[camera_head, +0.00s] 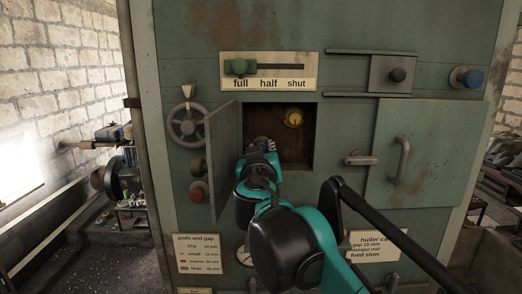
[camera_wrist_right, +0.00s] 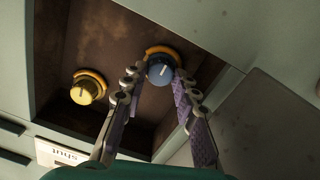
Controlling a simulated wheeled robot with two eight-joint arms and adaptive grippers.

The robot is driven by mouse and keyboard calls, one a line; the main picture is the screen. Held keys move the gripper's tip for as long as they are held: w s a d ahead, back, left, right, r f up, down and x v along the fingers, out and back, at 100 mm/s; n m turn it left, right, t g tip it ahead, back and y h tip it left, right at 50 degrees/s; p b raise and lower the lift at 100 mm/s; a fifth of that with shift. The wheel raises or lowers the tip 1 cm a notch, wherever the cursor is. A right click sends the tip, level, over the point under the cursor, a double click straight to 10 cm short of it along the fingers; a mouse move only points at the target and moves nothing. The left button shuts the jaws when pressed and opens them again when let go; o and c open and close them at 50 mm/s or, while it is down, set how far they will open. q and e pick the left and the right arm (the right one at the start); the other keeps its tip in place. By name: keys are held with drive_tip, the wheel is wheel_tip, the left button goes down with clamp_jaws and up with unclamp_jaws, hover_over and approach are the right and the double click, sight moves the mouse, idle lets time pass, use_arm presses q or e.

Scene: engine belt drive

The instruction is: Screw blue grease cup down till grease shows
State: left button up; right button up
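The blue grease cup (camera_wrist_right: 161,72) sits in the recess in the right wrist view, with a pale line on its face and an orange-yellow ring showing at its base. My right gripper (camera_wrist_right: 161,76) has one fingertip on each side of the cup and appears shut on it. In the head view my right gripper (camera_head: 262,148) reaches into the open recess, and the blue cup is hidden behind it. A yellow cup (camera_wrist_right: 84,92) with a similar ring is beside it; it also shows in the head view (camera_head: 293,118). My left gripper is not in view.
The recess has an open door (camera_head: 222,160) on its left, close to my right arm. A handle (camera_head: 402,160) and a lever (camera_head: 360,159) stand out on the right. A handwheel (camera_head: 187,124), a green slider (camera_head: 239,67) and another blue knob (camera_head: 466,78) are on the panel.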

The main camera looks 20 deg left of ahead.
drive_tip(key=shift+o, duration=1)
